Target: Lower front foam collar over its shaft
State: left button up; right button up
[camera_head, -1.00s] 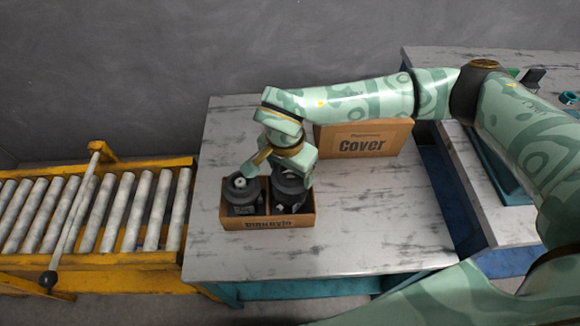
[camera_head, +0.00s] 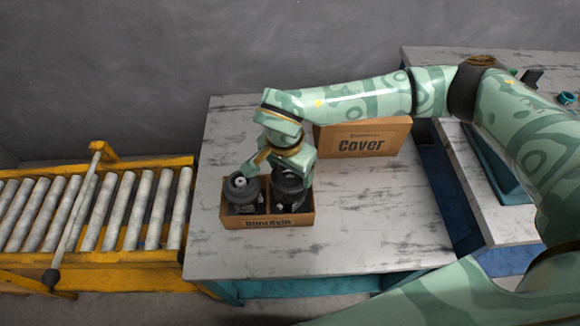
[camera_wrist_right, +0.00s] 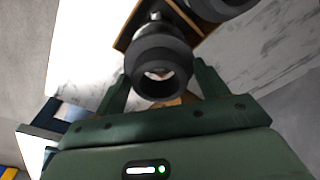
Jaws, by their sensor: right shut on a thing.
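My right gripper (camera_head: 280,170) is over the open cardboard box. In the wrist view its fingers stand on both sides of a dark foam collar (camera_wrist_right: 158,68), shut on it. Through the collar's hole I see a pale spot, but I cannot tell how far the shaft is inside. In the head view the collar seems to be the dark round part (camera_head: 290,184) on the right of the box, partly hidden by the fingers. A second dark round part (camera_head: 242,190) with a white shaft end sits on the left. My left gripper is not in view.
The cardboard box (camera_head: 268,223) stands on a marbled table (camera_head: 350,225). A box marked Cover (camera_head: 362,139) stands behind to the right. A roller conveyor (camera_head: 100,215) is on the left. The table is clear to the right of the box.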

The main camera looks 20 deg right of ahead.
jog(key=shift+f, duration=0.1)
dwell(0.4)
jog(key=shift+f+b, duration=0.55)
jog(key=shift+f, duration=1.2)
jog(key=o, duration=1)
jog(key=shift+o, duration=0.3)
jog(key=shift+r, duration=0.15)
notch_tip(320, 180, up, 7)
jog(key=p, duration=0.5)
jog(key=shift+p, duration=0.3)
